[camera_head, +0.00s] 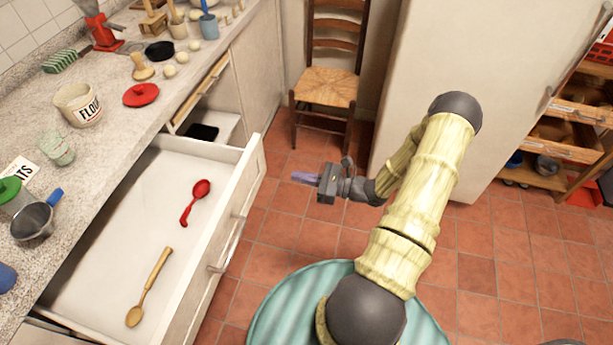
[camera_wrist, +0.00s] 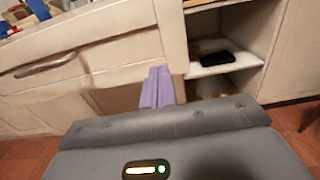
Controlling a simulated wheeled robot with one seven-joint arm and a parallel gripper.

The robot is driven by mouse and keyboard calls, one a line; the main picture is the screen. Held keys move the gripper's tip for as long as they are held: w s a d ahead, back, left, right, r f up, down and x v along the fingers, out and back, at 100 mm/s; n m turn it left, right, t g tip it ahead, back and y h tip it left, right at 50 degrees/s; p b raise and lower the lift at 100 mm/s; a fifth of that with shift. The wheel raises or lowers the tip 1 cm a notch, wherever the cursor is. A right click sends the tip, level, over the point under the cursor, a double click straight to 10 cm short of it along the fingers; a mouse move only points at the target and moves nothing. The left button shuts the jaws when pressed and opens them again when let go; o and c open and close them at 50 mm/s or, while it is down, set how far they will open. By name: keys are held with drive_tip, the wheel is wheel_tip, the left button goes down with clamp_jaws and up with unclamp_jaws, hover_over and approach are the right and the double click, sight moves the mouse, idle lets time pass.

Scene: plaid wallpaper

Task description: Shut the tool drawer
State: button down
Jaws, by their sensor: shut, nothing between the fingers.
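The tool drawer (camera_head: 122,225) is pulled far out from under the counter in the head view. A red spoon (camera_head: 196,200) and a wooden spoon (camera_head: 150,288) lie inside it. Its front carries metal handles (camera_head: 229,243); one handle (camera_wrist: 46,64) also shows at the left of the wrist view. My gripper (camera_head: 302,178) is shut and empty, in the air to the right of the drawer's far front corner, apart from it in the head view. In the wrist view its purple fingers (camera_wrist: 157,88) are together and point toward the cabinet fronts.
An open cupboard shelf (camera_head: 212,127) with a black item lies beyond the drawer. A wooden chair (camera_head: 327,90) stands at the back. The counter (camera_head: 110,110) holds a flour pot, cups and a red lid. Tiled floor (camera_head: 275,240) is clear beside the drawer.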

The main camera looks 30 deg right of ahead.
sight(257, 167)
drive_tip(key=x, duration=1)
drive_tip(key=shift+w+p, duration=0.1)
drive_tip(key=shift+p, duration=0.25)
drive_tip(key=shift+w, duration=0.15)
